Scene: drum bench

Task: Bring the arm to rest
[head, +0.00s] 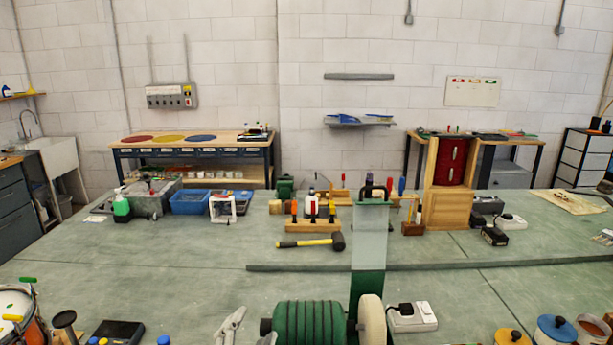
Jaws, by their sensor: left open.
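My left gripper (254,325) shows at the bottom edge of the head view, a little left of the middle. Its pale grey fingers are apart, and I see nothing between them. Most of the gripper and its arm are cut off by the bottom edge. It is just left of a green ribbed grinder (310,321), and one finger is close to the grinder's end; I cannot tell if they touch. My right gripper is not in view.
The grinder has a pale wheel (372,320) and a clear upright shield (369,240). A hammer (312,242) lies farther back on the green bench (170,265). A drum (18,312) is at the front left, and lidded pots (556,328) are at the front right. The bench's left-middle is clear.

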